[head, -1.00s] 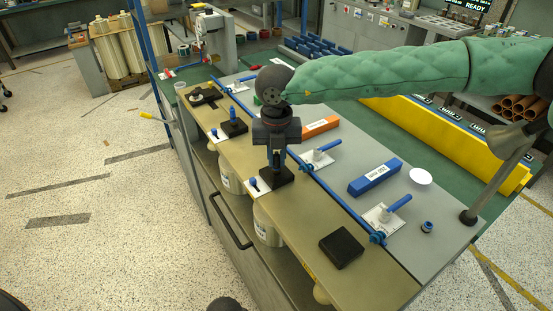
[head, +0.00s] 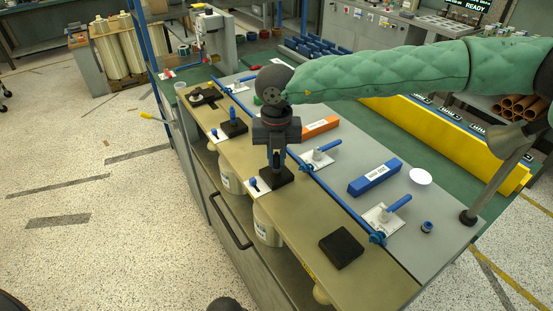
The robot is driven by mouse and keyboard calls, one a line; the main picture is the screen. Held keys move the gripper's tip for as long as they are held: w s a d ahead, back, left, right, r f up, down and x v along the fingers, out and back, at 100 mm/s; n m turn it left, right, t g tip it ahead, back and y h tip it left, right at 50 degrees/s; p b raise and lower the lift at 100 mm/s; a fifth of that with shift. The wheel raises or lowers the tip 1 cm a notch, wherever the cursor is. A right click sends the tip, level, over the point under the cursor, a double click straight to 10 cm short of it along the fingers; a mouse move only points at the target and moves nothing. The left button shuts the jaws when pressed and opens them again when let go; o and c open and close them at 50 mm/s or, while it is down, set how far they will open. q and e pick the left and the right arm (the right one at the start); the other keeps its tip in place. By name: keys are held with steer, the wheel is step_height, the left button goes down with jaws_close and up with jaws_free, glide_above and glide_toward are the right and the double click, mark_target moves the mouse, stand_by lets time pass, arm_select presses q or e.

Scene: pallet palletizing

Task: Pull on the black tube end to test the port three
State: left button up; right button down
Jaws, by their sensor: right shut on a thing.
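My right gripper (head: 277,163) comes in from the right on its green-sleeved arm and points down over the near side of the bench. It is shut just above a black block (head: 283,178), on what appears to be the black tube end; the fingers hide most of it. A blue manifold pipe (head: 330,191) runs along the bench with several blue valve handles, among them one (head: 322,150) right of the gripper and one (head: 398,203) nearer. I cannot read which port is three. My left gripper is not in view.
Another black block (head: 341,247) lies on the near end of the bench (head: 385,285), and one (head: 234,128) farther back. A blue labelled bar (head: 375,177), an orange bar (head: 320,126) and a white disc (head: 420,177) lie behind the pipe. White containers (head: 266,226) stand below.

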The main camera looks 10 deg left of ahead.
stand_by(0.4)
steer(key=c, duration=1.3)
jaws_free()
